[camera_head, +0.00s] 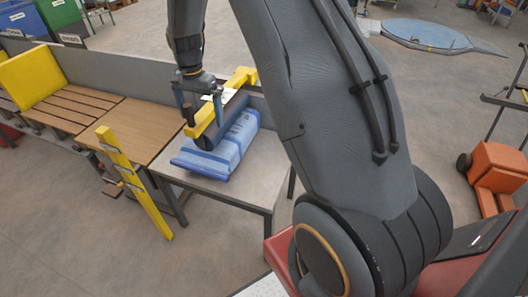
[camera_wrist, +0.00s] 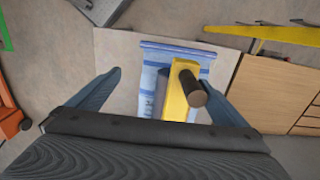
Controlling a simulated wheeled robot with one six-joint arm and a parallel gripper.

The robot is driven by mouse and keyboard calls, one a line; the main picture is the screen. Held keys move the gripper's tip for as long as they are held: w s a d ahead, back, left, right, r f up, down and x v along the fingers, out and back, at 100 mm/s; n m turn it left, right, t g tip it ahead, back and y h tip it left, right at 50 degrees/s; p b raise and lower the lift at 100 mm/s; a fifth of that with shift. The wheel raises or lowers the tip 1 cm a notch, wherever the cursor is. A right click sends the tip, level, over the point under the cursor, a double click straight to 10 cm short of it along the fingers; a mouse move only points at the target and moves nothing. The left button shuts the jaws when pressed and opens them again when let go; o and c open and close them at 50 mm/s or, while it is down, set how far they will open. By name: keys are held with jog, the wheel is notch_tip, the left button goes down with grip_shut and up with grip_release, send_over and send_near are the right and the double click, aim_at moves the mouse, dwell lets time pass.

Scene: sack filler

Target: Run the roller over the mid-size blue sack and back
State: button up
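The blue sack (camera_head: 238,150) lies flat on a grey table and also shows in the wrist view (camera_wrist: 150,75). The roller has a yellow frame (camera_head: 205,118), a dark drum (camera_head: 226,122) and a dark upright handle (camera_head: 188,113). The roller is on or just over the sack's far side; I cannot tell if the drum touches it. My gripper (camera_head: 200,110) is above the roller, pointing down. In the wrist view its fingers (camera_wrist: 163,77) are wide apart, and the handle (camera_wrist: 190,88) appears between them, closer to the right finger, with no grip visible.
The grey table top (camera_head: 262,182) is bare to the right of the sack. A wooden slatted bench (camera_head: 82,103) with a yellow panel (camera_head: 32,76) stands to the left. A tilted yellow bar (camera_head: 133,182) stands by the bench's front. An orange cart (camera_head: 497,166) is at far right.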

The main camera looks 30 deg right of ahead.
jog(key=shift+s+d+p, duration=0.3)
jog(key=shift+s+d, duration=0.4)
jog(key=shift+s, duration=0.25)
jog(key=s+d+p, duration=0.4)
jog(key=s+d, duration=1.1)
jog(key=s, duration=0.4)
jog(key=shift+w+a, duration=1.6)
jog(key=shift+w, duration=0.4)
notch_tip(320, 180, up, 9)
jog(key=s+a+f+n+b, duration=0.3)
jog(key=s+a+n+b, duration=0.1)
jog(key=a+n+b, duration=0.1)
jog(key=s+a+f+n+t+b, duration=0.1)
jog(key=s+a+f+n+b, duration=0.3)
jog(key=a, duration=0.4)
jog(key=shift+s+a+n+b, duration=0.15)
jog(key=shift+n+b, duration=0.55)
jog(key=shift+b, duration=0.35)
